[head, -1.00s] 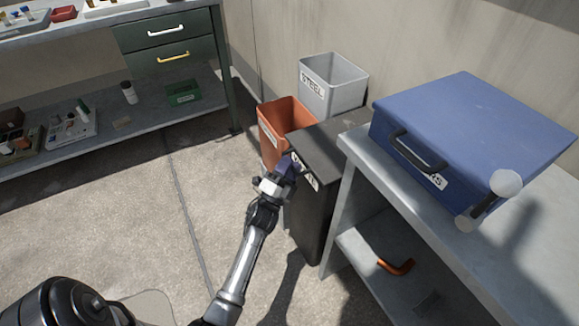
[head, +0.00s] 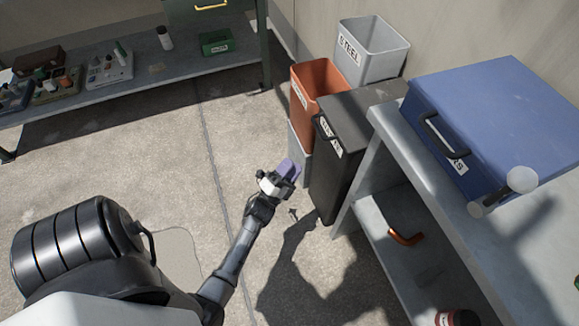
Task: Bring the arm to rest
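My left arm comes in from the lower left, and its gripper (head: 288,169) hangs over bare floor in front of the bins, just left of the black lidded bin (head: 350,148). Purple-blue parts show at its tip. I cannot tell whether these are the fingers alone or a held thing, or whether the fingers are apart. My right gripper is not in view.
An orange bin (head: 316,84) and a grey bin labelled STEEL (head: 371,50) stand behind the black bin. At right, a grey bench (head: 535,255) carries a blue box (head: 490,110). A workbench shelf (head: 190,68) holds small items at back left. The left floor is clear.

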